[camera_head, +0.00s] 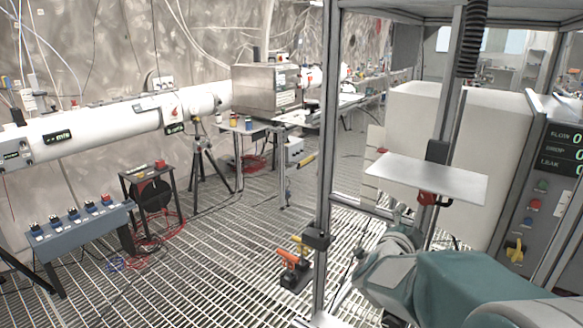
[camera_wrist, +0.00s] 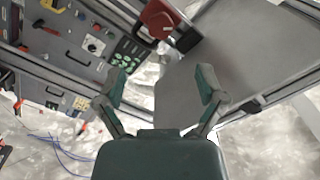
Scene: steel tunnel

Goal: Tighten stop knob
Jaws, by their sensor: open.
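A red knob (camera_head: 428,198) sits on the dark slider of an upright post, just under a flat grey plate (camera_head: 430,178). In the wrist view the red knob (camera_wrist: 160,18) shows at the top, beside the plate (camera_wrist: 225,60). My gripper (camera_wrist: 160,78) is open and empty, with its two green-grey fingers spread. The knob lies beyond the fingertips, apart from them. In the head view my gripper (camera_head: 400,238) is low beside the post, below the plate, and its fingers are partly hidden by my arm.
A metal frame post (camera_head: 327,150) stands left of my arm. A control panel (camera_head: 545,190) with displays, buttons and a yellow knob is at right. Grated floor (camera_head: 215,260) is open at left, near a blue switch box (camera_head: 80,230).

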